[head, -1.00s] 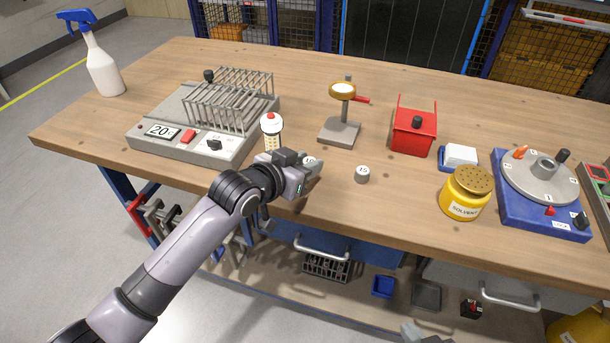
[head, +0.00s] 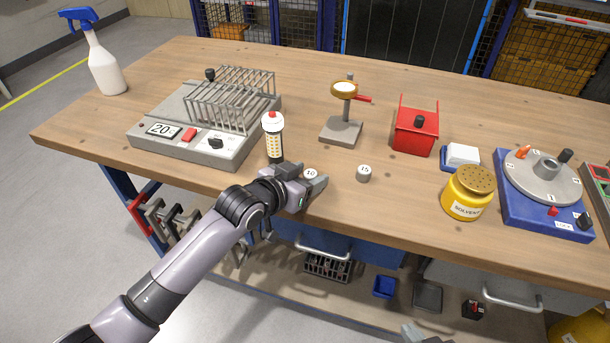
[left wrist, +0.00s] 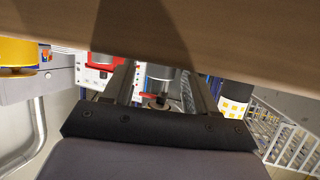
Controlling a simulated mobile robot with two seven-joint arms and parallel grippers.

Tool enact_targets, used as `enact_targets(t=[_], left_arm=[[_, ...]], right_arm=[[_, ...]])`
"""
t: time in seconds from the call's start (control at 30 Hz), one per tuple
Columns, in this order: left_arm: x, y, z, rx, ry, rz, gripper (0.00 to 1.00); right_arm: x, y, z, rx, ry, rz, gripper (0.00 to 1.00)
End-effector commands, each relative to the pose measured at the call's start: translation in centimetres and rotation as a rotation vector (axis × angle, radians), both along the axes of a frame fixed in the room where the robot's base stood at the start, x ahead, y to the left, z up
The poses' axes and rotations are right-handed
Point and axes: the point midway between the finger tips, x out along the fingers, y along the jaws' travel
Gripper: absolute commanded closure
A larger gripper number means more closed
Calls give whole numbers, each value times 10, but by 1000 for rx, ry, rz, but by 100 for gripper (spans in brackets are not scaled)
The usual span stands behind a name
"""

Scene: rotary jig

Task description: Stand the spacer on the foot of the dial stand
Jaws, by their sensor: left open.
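A small grey spacer marked 10 (head: 310,174) stands on the bench near the front edge. My left gripper (head: 318,184) is open and low over the bench at this spacer. In the left wrist view, which is upside down, the spacer (left wrist: 160,74) shows between the two open fingers; I cannot tell whether they touch it. A second grey spacer marked 15 (head: 363,174) stands apart to the right. The dial stand (head: 344,89) has a round dial, a red lever and a flat grey foot (head: 341,132), which is bare. A grey piece, probably my right gripper (head: 411,331), shows at the bottom edge.
A lamp-like white and yellow-chequered column (head: 272,125) stands close behind my left gripper. A grey device with a wire rack (head: 180,150) is at left. A red box (head: 414,130), yellow solvent pot (head: 467,195) and blue rotary jig (head: 520,210) are at right. Bench between spacers and foot is clear.

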Motion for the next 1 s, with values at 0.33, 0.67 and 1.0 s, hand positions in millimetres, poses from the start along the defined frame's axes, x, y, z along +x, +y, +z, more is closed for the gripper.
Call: enact_targets(t=[0.33,0.67,1.0], left_arm=[[-17,13,12,0,-1,1,43],[-54,40,31,0,0,1,43],[-84,62,46,1,1,1,43]], right_arm=[[0,0,5,0,0,0,100],[0,0,8,0,0,0,100],[0,0,10,0,0,0,100]])
